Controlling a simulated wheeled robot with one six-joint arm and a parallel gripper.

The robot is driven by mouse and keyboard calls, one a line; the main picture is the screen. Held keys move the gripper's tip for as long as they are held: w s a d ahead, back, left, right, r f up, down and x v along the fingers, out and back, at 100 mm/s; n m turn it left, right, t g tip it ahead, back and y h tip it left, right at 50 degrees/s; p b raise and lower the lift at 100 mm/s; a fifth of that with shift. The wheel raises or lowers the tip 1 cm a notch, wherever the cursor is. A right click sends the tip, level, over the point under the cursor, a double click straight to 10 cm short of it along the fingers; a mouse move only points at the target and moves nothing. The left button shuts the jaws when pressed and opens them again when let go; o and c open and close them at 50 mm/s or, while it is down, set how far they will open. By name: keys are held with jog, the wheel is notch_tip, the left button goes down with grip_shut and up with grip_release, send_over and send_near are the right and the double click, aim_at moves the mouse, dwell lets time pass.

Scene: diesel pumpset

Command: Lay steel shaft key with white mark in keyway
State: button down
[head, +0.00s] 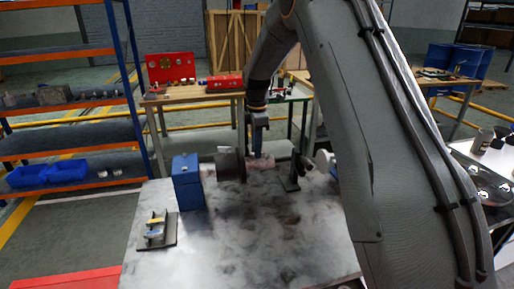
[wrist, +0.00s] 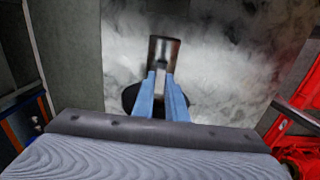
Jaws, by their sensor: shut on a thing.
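My gripper (head: 257,154) points down at the shaft (head: 265,164) on the workbench, just right of a dark round coupling (head: 231,165). In the wrist view its two blue fingers (wrist: 163,82) are close together over the shaft, whose metallic end (wrist: 164,50) shows beyond the tips. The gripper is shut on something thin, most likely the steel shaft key. The key, its white mark and the keyway are hidden by the fingers or too small to make out. I cannot tell whether the key touches the shaft.
A blue block (head: 186,182) stands left of the coupling. A dark stand (head: 290,178) is to the right. A small dark rack (head: 156,231) with yellow and blue-marked pieces lies at front left. The front middle of the smudged bench top (head: 240,240) is clear.

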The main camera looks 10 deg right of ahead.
jog(key=shift+f, duration=0.35)
jog(key=c, duration=1.7)
grip_release()
notch_tip(320, 180, up, 8)
jog(key=b, duration=0.3)
jog(key=shift+f, duration=0.1)
jog(key=shift+s, duration=0.1)
jog(key=s+f+m, duration=0.3)
jog(key=s+m, duration=0.3)
jog(key=s, duration=0.5)
jog(key=s+f+m+t, duration=0.1)
jog(key=s+f+m, duration=0.3)
jog(key=s, duration=0.7)
jog(key=s+f+m, duration=0.3)
jog(key=s+m, duration=0.5)
jog(key=s, duration=0.3)
jog(key=shift+a+f, duration=0.15)
jog(key=shift+f, duration=0.2)
